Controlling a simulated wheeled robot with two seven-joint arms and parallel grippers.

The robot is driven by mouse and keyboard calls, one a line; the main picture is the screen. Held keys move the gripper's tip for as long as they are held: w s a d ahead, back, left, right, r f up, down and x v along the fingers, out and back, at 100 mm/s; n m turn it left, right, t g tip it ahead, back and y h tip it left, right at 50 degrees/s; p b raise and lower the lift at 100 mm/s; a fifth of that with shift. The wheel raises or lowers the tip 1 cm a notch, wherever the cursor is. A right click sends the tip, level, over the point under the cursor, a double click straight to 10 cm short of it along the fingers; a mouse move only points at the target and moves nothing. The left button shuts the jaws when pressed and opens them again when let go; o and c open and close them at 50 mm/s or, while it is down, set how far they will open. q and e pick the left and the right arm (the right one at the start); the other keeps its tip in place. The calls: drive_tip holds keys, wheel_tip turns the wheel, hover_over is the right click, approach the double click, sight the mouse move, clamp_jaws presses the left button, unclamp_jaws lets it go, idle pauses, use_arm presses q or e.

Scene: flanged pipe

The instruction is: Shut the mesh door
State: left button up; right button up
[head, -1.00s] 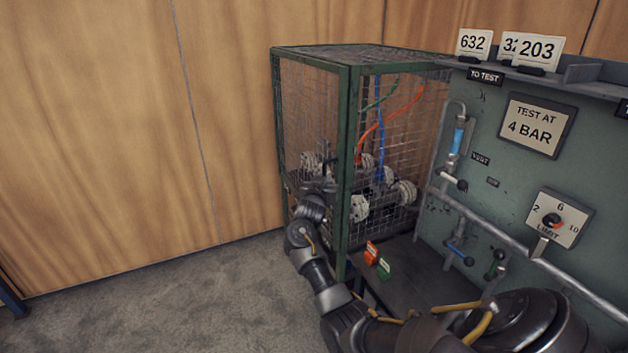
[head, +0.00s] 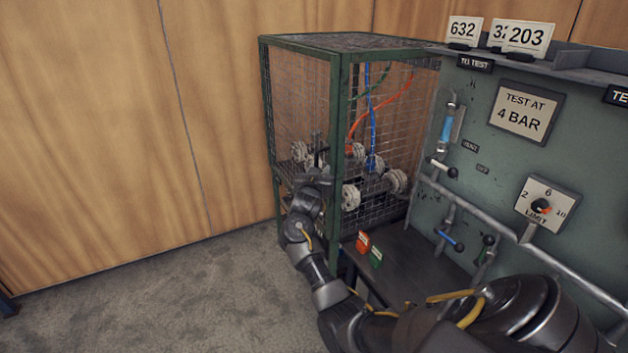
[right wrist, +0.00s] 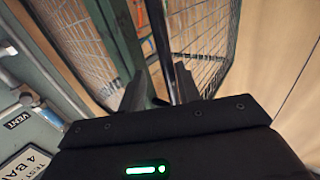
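The mesh door (head: 298,95) is the wire panel on the left-hand face of the green-framed cage (head: 338,110). It appears close to its frame, but I cannot tell whether it is fully shut. My right gripper (head: 318,172) is at this face, just left of the front corner post. In the right wrist view, a dark upright bar (right wrist: 160,45), which looks like a door handle, stands between the parted fingers of my right gripper (right wrist: 160,75). A gap shows beside the bar. The mesh (right wrist: 205,25) lies just beyond. My left gripper is not in view.
White flanged pipe pieces (head: 375,185) and coloured hoses (head: 375,105) are inside the cage. A green test panel (head: 490,130) with valves stands at right above a dark shelf (head: 400,265) with orange and green tags (head: 363,242). Carpet (head: 170,295) at left is clear.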

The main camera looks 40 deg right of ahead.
drive_tip(key=v, duration=0.9)
drive_tip(key=shift+r, duration=0.15)
drive_tip(key=shift+w+a, duration=0.1)
drive_tip(key=shift+w, duration=0.05)
